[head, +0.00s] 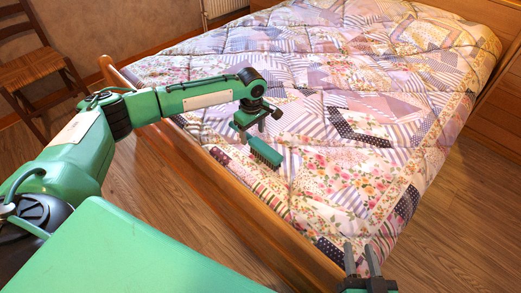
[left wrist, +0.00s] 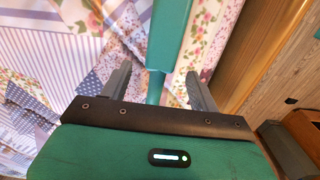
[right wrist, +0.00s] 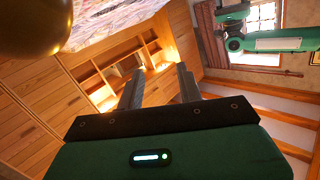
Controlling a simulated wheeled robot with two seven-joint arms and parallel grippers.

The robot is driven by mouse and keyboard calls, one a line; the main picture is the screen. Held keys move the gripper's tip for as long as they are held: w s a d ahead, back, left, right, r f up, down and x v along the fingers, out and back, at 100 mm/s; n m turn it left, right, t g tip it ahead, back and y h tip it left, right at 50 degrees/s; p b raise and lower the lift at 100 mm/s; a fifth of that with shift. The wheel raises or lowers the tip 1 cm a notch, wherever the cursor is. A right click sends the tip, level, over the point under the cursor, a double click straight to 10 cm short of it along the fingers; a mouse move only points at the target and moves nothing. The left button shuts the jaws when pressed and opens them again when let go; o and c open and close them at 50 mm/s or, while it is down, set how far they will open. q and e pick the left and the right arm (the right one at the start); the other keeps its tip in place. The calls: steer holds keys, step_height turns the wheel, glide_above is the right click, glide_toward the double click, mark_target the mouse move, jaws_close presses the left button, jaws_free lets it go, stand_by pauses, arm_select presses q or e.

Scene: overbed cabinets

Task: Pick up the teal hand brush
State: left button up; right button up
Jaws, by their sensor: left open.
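The teal hand brush (head: 265,152) lies on the patchwork quilt near the bed's wooden side rail. My left gripper (head: 250,130) is over the bed at the handle end of the brush. In the left wrist view the brush's wide teal part (left wrist: 169,35) extends away at the top. Its narrow handle (left wrist: 155,88) runs between the two spread fingers of my left gripper (left wrist: 160,88), with gaps on both sides. My right gripper (head: 363,260) is at the bottom of the head view, away from the brush. Its fingers are apart and empty in the right wrist view (right wrist: 160,88).
The bed's wooden side rail (head: 225,205) runs close to the brush and below my left arm. A wooden chair (head: 38,72) stands at the far left. Wooden shelves (right wrist: 115,70) show beyond my right gripper. The quilt (head: 340,170) around the brush is clear.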

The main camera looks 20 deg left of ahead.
mark_target(253, 138)
arm_select(q)
step_height(253, 138, down, 4)
steer(key=shift+f+b, duration=0.25)
steer(key=shift+b, duration=0.25)
arm_select(e)
step_height(253, 138, up, 6)
steer(key=w+d+t, duration=0.1)
steer(key=w+t, duration=0.1)
steer(key=t, duration=0.1)
steer(key=shift+d+t, duration=0.3)
steer(key=shift+t, duration=0.1)
steer(key=shift+w+f, duration=0.1)
arm_select(q)
steer(key=c, duration=1.1)
steer(key=shift+c, duration=0.2)
steer(key=shift+r, duration=0.1)
